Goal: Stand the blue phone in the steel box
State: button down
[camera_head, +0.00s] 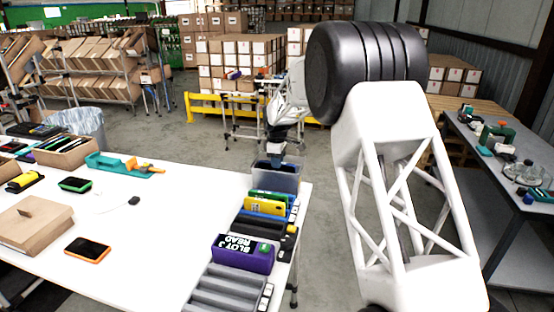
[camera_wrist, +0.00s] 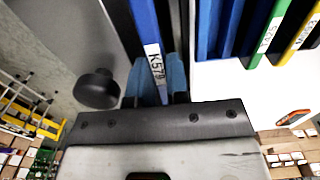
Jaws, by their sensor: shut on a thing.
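My gripper (camera_wrist: 157,88) is shut on the blue phone (camera_wrist: 147,25), a slim blue piece with a white label, held upright between the two blue fingertips in the wrist view. In the head view my gripper (camera_head: 276,158) points down at the far right corner of the white table, just over a grey-blue open box (camera_head: 277,178). This looks like the steel box, but I cannot tell for certain. A grey surface (camera_wrist: 62,28) lies left of the phone in the wrist view. The phone's lower end and any contact with the box are hidden.
A blue rack (camera_wrist: 215,35) with green and yellow labelled pieces stands close beside my gripper. In the head view, a purple box (camera_head: 243,254) and a grey ribbed rack (camera_head: 222,290) stand nearer along the table edge. An orange-edged phone (camera_head: 88,249) lies on the open tabletop.

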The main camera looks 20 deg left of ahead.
jog(key=shift+f, duration=1.1)
jog(key=c, duration=1)
grip_release()
jog(key=shift+r, duration=0.1)
